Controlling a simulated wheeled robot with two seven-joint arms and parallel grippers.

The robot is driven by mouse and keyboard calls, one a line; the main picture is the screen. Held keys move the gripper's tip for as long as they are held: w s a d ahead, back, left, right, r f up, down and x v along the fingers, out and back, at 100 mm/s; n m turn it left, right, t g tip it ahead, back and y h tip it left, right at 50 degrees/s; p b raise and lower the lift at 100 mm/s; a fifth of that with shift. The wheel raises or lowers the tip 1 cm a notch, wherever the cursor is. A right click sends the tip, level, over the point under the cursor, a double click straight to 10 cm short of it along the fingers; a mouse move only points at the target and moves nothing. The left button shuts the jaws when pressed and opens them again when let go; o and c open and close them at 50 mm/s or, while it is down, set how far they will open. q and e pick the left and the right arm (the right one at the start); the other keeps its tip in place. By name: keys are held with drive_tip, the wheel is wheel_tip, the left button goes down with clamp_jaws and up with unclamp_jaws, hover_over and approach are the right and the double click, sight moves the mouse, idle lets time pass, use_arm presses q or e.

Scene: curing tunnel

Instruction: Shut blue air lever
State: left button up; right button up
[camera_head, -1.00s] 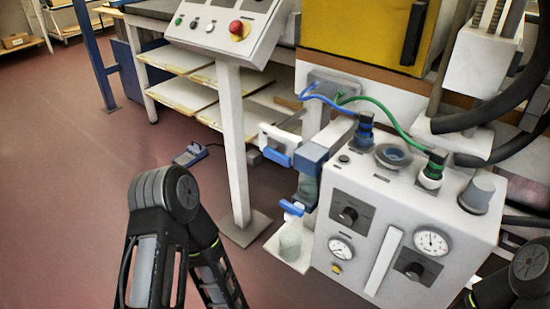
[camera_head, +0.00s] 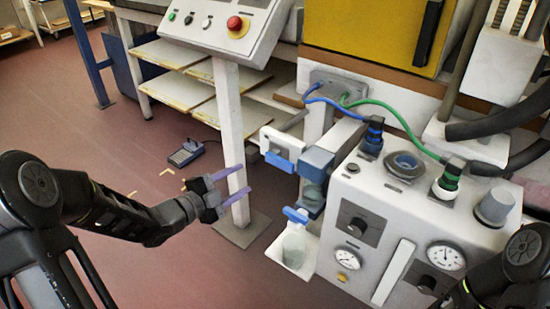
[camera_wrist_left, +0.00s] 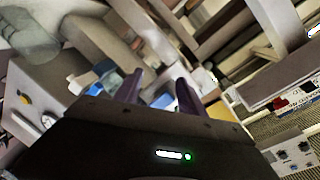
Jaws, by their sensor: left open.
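Two blue levers show in the head view. One blue lever (camera_head: 278,161) is on the small white valve body (camera_head: 283,143) left of the grey-white unit. A lower blue lever (camera_head: 295,214) is above a clear cup; I cannot tell for sure which is the air lever. My left gripper (camera_head: 246,182) has purple fingers, open and empty, left of both levers and apart from them. In the left wrist view, the open fingers (camera_wrist_left: 158,88) point toward the unit, with blurred blue parts beyond. My right gripper is out of view; only part of that arm shows at bottom right.
The unit (camera_head: 365,200) has gauges, knobs and blue and green hoses. A control panel (camera_head: 225,25) stands on a white post (camera_head: 232,130) just behind my left gripper. Shelves are behind.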

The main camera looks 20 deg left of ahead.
sight(282, 166)
use_arm(q)
drive_tip(key=s+d+r+m+g+h, duration=0.1)
drive_tip(key=d+r+m+h, duration=0.3)
drive_tip(key=m, duration=0.6)
drive_tip(key=shift+s+d+r+h, duration=0.4)
drive_tip(key=shift+s+h, duration=0.2)
drive_tip(key=shift+s, duration=0.25)
drive_tip(key=shift+d, duration=0.1)
drive_tip(key=x, duration=0.7)
drive_tip(key=shift+w+d+f+b, duration=0.15)
drive_tip(key=shift+w+d+b, duration=0.1)
drive_tip(key=shift+d+b, duration=0.1)
drive_tip(key=shift+a, duration=0.1)
drive_tip(key=shift+c, duration=0.5)
clamp_jaws()
